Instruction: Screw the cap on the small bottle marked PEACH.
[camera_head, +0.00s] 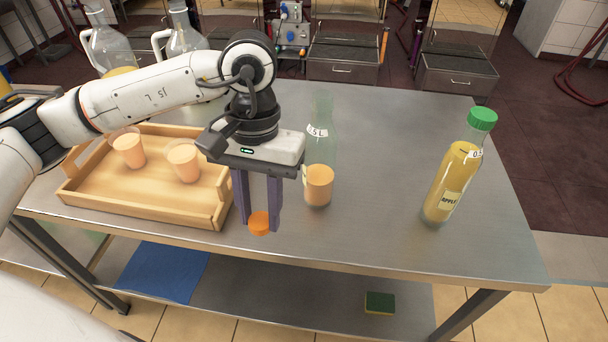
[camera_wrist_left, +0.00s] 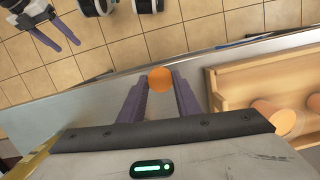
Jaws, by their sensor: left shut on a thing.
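My left gripper (camera_head: 259,228) is shut on an orange cap (camera_head: 259,223) and holds it above the front part of the table; the cap also shows between the fingertips in the left wrist view (camera_wrist_left: 160,79). A small clear bottle (camera_head: 318,185) stands upright on the table, right of the gripper. It has no cap and holds some orange liquid; a "5 L" mark shows, but its name label is mostly hidden by the gripper. My right gripper (camera_wrist_left: 60,36) shows at the top left of the left wrist view, its fingers apart and empty.
A bottle marked APPLE (camera_head: 447,190) with a green cap stands at the right. A wooden tray (camera_head: 150,208) at the left holds two cups of orange drink (camera_head: 184,160). Glass jugs (camera_head: 185,38) stand behind my arm. The table (camera_head: 375,210) is clear between the bottles.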

